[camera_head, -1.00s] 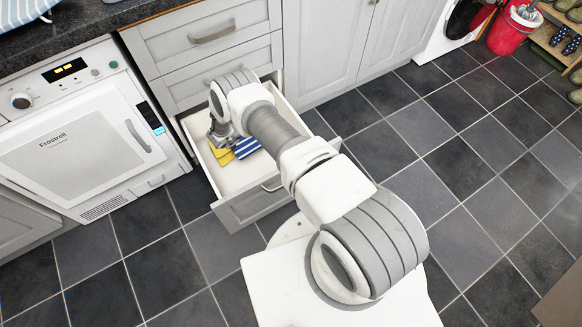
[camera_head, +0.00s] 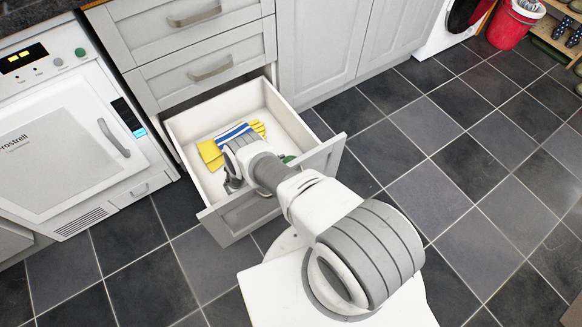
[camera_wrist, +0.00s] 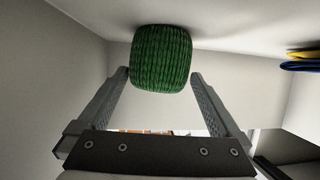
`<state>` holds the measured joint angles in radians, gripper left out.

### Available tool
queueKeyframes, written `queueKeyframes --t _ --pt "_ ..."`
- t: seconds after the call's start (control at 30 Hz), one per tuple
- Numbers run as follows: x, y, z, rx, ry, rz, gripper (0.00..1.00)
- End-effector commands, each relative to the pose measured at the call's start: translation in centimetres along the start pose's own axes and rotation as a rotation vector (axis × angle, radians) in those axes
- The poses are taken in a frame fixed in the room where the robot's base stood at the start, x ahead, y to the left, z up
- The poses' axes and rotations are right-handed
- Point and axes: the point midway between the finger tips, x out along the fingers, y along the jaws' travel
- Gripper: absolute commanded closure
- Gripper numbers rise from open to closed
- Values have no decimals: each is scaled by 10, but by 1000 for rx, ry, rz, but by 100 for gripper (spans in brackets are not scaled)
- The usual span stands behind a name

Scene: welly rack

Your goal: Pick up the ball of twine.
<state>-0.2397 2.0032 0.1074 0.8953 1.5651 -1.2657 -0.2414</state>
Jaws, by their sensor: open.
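The ball of twine (camera_wrist: 160,57) is a green, ribbed, rounded bundle in the wrist view. It rests on the pale drawer floor, in line with the gap between the fingers of my gripper (camera_wrist: 159,75). The gripper is open and the twine's lower part shows between the fingertips, with no clear contact on either side. In the head view my gripper (camera_head: 232,184) is low inside the open drawer, mostly hidden by my wrist. A small green patch shows past my arm near the drawer's front right; I cannot tell for certain that it is the twine.
The open drawer (camera_head: 184,134) has white walls and a grey front close around my gripper. A blue-and-white striped cloth (camera_head: 234,133) and a yellow item (camera_head: 209,152) lie inside it. A white appliance (camera_head: 65,140) stands left.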

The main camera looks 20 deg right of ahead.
Motion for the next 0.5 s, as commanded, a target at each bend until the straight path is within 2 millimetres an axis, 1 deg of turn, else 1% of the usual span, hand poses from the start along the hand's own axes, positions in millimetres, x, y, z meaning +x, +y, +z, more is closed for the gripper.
queueKeyframes --t 0.03,0.17,0.4,0.5 --pt "6 0 1 0 1 0 0" --pt "16 1 2 0 -1 0 0" --pt "51 2 2 1 0 0 0" --pt "58 2 2 1 -1 -2 0"
